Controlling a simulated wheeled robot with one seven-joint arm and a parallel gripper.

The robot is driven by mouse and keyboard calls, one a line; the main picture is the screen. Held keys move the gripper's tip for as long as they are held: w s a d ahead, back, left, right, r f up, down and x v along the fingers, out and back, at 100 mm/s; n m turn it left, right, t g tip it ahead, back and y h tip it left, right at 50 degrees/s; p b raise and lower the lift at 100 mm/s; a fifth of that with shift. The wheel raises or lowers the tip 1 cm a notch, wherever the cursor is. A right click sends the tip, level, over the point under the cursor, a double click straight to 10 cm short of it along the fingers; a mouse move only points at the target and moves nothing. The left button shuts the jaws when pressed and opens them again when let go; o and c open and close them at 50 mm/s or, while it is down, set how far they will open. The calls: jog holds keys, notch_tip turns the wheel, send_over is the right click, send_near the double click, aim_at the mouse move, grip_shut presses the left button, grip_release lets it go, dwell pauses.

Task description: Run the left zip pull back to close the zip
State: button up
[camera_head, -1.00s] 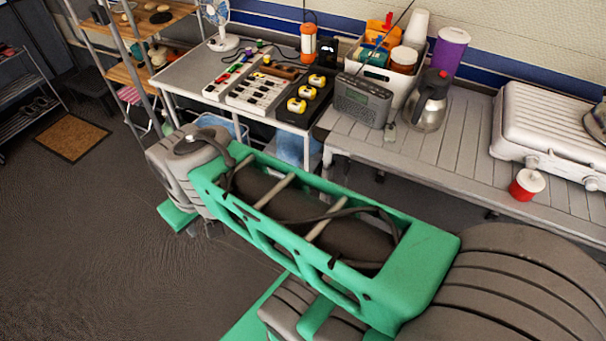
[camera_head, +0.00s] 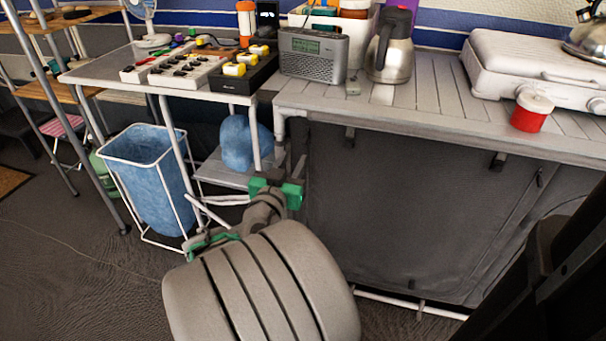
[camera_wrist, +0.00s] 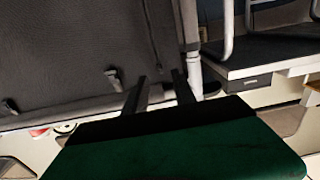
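A dark grey fabric cover (camera_head: 400,215) hangs below the slatted counter. A thin zip line (camera_wrist: 153,40) runs along the cover near its edge in the wrist view, which looks upside down. A small pull-like mark (camera_wrist: 147,8) shows on it at the top of that view, too small to be sure of. My gripper (camera_wrist: 160,74) has its two dark fingers apart with nothing between them, in front of the cover beside this line. In the head view my gripper (camera_head: 277,190) is at the cover's left edge; its fingertips and the left zip are not clear there.
A second slanting zip line with a small pull (camera_head: 540,178) is at the cover's right. The counter (camera_head: 425,105) carries a radio (camera_head: 313,55), a steel jug (camera_head: 392,45) and a red tin (camera_head: 530,115). A blue bin (camera_head: 155,180) stands left, beside a white-legged table.

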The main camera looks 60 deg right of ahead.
aim_at(304, 141)
jog(key=d, duration=0.5)
jog(key=w+d, duration=0.1)
jog(key=d, duration=0.2)
jog(key=shift+r, duration=0.15)
jog(key=shift+a, duration=0.1)
jog(key=shift+c, duration=0.3)
grip_shut()
dwell(0.7)
